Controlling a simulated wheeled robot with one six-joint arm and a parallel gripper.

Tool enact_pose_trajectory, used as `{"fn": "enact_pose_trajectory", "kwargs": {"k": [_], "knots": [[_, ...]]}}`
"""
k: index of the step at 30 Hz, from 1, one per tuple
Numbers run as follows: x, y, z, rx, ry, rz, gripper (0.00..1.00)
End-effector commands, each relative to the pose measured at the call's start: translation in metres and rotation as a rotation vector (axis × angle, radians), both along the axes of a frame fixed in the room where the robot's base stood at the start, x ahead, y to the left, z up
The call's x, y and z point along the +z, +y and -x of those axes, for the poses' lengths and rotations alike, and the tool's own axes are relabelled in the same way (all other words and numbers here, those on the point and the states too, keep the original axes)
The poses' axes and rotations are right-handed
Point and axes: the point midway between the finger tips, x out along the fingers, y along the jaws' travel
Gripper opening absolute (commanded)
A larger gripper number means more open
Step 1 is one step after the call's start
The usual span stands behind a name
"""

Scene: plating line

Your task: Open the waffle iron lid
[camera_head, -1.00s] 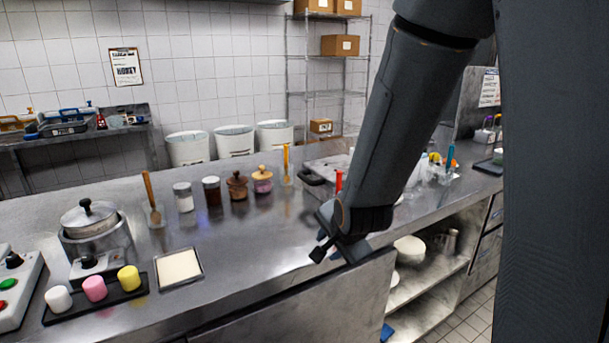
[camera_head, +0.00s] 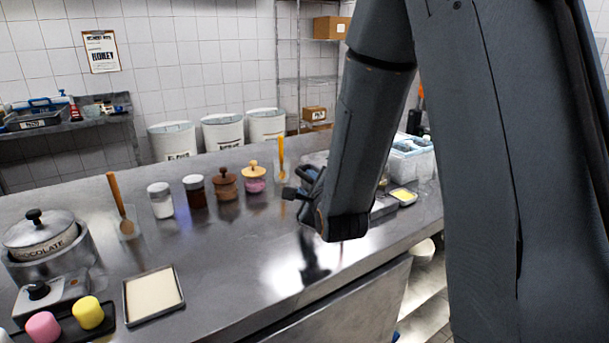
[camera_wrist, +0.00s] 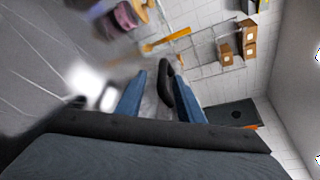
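The waffle iron is mostly hidden behind my arm in the head view. In the wrist view a dark curved bar, which looks like its lid handle (camera_wrist: 165,82), shows between my two blue fingers. My gripper (camera_wrist: 160,88) is open, with a finger on each side of that bar. I cannot tell whether the fingers touch it. In the head view my gripper (camera_head: 308,174) is low over the counter, right of the orange-handled utensil (camera_head: 281,152). Whether the lid is raised cannot be seen.
The steel counter (camera_head: 225,245) holds wooden-lidded jars (camera_head: 254,180), dark and white jars (camera_head: 160,200), a pale square tray (camera_head: 153,294) and a chocolate pot (camera_head: 38,233) on the left.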

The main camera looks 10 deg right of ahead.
Motion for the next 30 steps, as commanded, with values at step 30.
{"fn": "enact_pose_trajectory", "kwargs": {"k": [30], "knots": [[-0.016, -0.021, -0.075, -0.029, -0.004, -0.006, 0.22]]}}
